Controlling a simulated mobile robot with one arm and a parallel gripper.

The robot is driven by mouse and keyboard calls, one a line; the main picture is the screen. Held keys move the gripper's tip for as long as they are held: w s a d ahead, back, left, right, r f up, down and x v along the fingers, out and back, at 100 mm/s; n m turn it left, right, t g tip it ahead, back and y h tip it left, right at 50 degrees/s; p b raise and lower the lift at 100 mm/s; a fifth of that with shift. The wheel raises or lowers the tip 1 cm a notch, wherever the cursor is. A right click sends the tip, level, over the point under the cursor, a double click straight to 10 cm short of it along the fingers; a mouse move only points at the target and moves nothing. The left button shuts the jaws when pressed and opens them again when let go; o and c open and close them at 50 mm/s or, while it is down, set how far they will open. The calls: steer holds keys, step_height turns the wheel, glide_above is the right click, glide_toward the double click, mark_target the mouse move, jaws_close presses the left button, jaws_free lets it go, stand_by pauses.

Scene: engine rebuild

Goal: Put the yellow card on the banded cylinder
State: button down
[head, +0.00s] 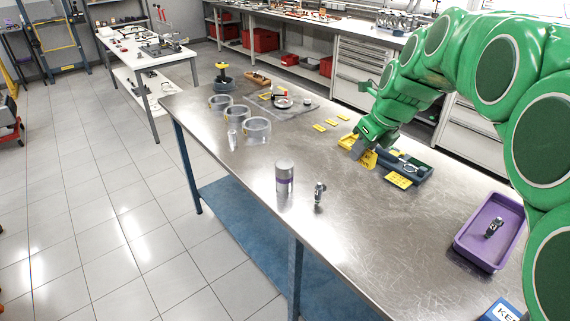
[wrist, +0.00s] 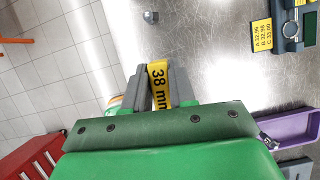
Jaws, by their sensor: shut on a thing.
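My gripper (head: 358,151) is over the right part of the steel table in the head view. In the wrist view its two grey fingers (wrist: 157,80) are shut on a yellow card (wrist: 158,86), on which "38 mm" can be read. The banded cylinder (head: 284,178) stands upright near the table's front edge, left of and nearer than my gripper. It is grey with a purple band. The card is apart from the cylinder. I cannot clearly make out the cylinder in the wrist view.
A small metal part (head: 319,193) stands just right of the cylinder. Flat yellow cards (head: 331,122) lie behind.

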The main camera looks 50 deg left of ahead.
steer(key=s+a+r+n, duration=0.1)
steer(key=s+a, duration=1.1)
glide_above(283, 162)
steer(key=d, duration=0.1)
steer(key=f, duration=0.5)
steer(key=s+f, duration=0.1)
steer(key=f, duration=0.2)
steer(key=shift+w+a+f, duration=0.25)
steer(key=shift+a+f, duration=0.05)
steer(key=shift+f, duration=0.2)
steer(key=shift+w+a+f, duration=0.2)
steer(key=shift+a+f, duration=0.1)
steer(key=shift+f, duration=1.6)
steer(key=shift+f, duration=0.15)
steer(key=c, duration=0.9)
jaws_free()
steer(key=shift+c, duration=0.2)
